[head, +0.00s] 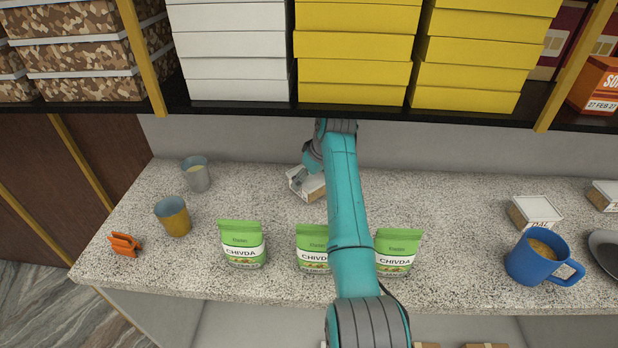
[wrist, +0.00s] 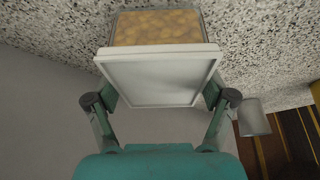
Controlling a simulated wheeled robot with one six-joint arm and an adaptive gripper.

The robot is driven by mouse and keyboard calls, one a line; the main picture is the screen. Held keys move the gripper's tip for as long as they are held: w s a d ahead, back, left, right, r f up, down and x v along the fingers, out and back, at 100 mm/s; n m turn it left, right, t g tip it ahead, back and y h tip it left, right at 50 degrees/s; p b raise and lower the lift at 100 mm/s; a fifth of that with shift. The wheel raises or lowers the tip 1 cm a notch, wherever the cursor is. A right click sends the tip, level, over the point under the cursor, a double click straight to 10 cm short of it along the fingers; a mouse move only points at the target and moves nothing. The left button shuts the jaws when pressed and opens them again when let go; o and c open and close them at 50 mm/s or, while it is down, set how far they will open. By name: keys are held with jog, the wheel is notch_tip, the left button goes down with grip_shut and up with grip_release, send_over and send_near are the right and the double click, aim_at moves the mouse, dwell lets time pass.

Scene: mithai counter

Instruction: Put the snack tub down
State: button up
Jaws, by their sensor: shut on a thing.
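The snack tub (wrist: 158,27) has clear walls with golden-yellow contents and a square white lid (wrist: 160,78). My gripper (wrist: 160,95) is shut on it, with one finger on each side of the lid. In the head view the tub (head: 304,185) is at the back middle of the counter, below the shelf, and looks tilted. My gripper (head: 313,158) there is partly hidden by my arm. I cannot tell whether the tub touches the speckled counter (head: 265,190).
Green CHIVDA bags (head: 242,245) stand along the front. A grey cup (head: 196,174), a yellow cup (head: 173,217) and an orange clip (head: 124,244) are left. A blue mug (head: 540,258) and white-lidded tubs (head: 535,212) are right. A shelf (head: 235,106) with stacked boxes overhangs the back.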

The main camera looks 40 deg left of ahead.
jog(key=o, duration=1.1)
jog(key=shift+f, duration=0.1)
jog(key=shift+r, duration=0.25)
jog(key=s+d, duration=0.1)
jog(key=d, duration=0.3)
jog(key=s+d, duration=0.1)
jog(key=d, duration=0.3)
jog(key=d+r, duration=0.1)
jog(key=d, duration=0.3)
jog(key=shift+s+d, duration=0.1)
jog(key=shift+s, duration=0.3)
